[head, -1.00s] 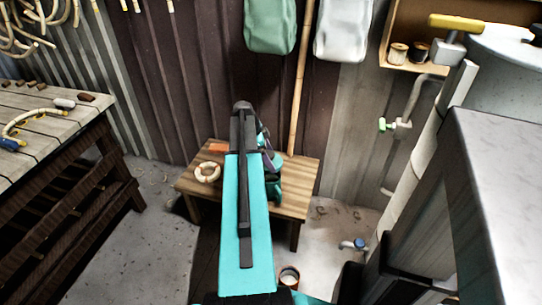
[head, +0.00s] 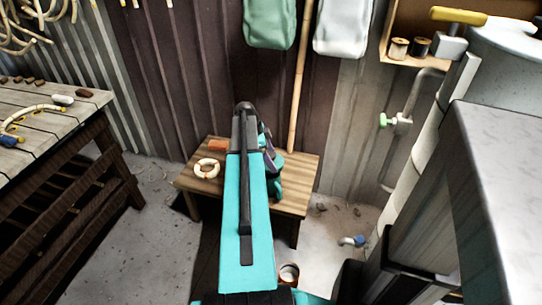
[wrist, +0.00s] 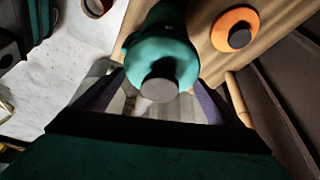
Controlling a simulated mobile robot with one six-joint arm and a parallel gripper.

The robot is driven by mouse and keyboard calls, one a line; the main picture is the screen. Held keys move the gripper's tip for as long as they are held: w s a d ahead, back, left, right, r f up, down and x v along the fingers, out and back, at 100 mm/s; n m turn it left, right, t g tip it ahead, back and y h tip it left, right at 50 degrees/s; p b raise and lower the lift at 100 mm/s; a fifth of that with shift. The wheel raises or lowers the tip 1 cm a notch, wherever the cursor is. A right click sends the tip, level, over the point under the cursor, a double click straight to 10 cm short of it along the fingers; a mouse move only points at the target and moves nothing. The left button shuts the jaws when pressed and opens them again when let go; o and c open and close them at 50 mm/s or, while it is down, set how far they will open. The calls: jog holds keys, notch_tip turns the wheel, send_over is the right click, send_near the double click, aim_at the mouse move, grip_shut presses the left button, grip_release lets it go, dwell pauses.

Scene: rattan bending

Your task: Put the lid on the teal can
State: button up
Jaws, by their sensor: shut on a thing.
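A teal lid with a dark grey knob (wrist: 160,82) shows between the two fingers of my gripper (wrist: 160,90) in the wrist view. The fingers are shut on it at its sides. The teal can (wrist: 165,17) shows beyond the lid, largely covered by it. In the head view the can (head: 276,189) stands on the small wooden table, partly behind my arm. My gripper (head: 265,146) is above the table there, mostly hidden by my arm. I cannot tell whether lid and can touch.
An orange disc with a dark knob (wrist: 236,28) lies on the table beside the can. A cream ring (head: 207,168) lies at the left of the small table (head: 298,175). A brown cup (head: 288,273) stands on the floor. A slatted workbench (head: 95,103) is at left.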

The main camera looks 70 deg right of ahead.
jog(key=shift+f+b, duration=0.9)
jog(key=shift+f, duration=1.1)
jog(key=shift+f+b, duration=0.35)
jog(key=shift+f, duration=0.55)
dwell(1.8)
jog(key=o, duration=0.8)
jog(key=shift+w, duration=0.1)
jog(key=shift+o, duration=0.2)
jog(key=shift+r, duration=0.15)
jog(key=shift+r+p, duration=2.1)
jog(key=shift+r, duration=1.8)
